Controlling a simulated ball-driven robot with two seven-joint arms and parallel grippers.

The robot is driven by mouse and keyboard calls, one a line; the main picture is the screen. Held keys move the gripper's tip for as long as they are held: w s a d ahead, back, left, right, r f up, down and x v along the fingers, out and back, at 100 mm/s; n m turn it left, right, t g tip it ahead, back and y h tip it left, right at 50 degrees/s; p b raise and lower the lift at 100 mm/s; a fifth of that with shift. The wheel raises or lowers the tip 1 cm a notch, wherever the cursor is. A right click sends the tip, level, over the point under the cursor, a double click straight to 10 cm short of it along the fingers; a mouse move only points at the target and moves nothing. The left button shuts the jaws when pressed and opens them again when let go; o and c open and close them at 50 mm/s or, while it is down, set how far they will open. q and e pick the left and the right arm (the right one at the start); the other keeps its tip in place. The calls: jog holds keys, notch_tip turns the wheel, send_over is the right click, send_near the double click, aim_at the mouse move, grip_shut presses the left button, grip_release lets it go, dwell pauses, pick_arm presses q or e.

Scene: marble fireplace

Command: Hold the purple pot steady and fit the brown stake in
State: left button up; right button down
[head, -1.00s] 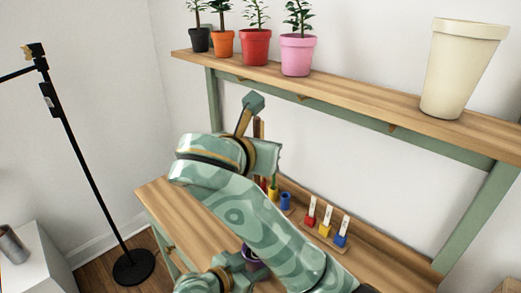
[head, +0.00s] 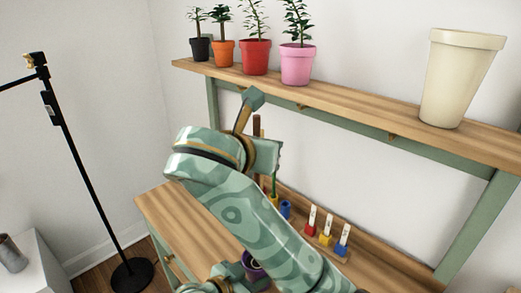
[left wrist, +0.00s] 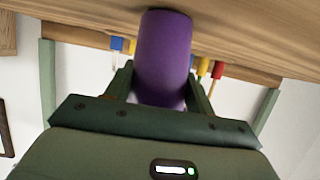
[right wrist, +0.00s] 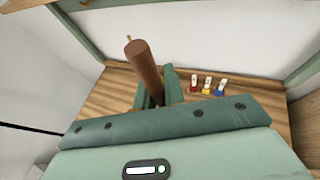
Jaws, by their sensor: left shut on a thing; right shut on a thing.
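The purple pot (left wrist: 163,48) is between the two fingers of my left gripper (left wrist: 160,92), which is shut on it, in the left wrist view. In the head view the pot (head: 254,270) shows low in the frame over the bench, partly covered by my right arm, beside my left gripper (head: 236,275). The brown stake (right wrist: 145,68) is held by my right gripper (right wrist: 161,92) in the right wrist view. In the head view the stake's top (head: 257,124) stands upright behind my right arm.
The wooden bench (head: 183,215) holds red, yellow and blue blocks with white tags (head: 326,238) and a blue cup (head: 286,207). A shelf above carries several potted plants (head: 255,57) and a big cream pot (head: 462,78). A black lamp stand (head: 85,170) stands left.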

jog(key=shift+r, duration=0.3)
pick_arm(q)
jog(key=o, duration=1.2)
jog(key=shift+o, duration=0.2)
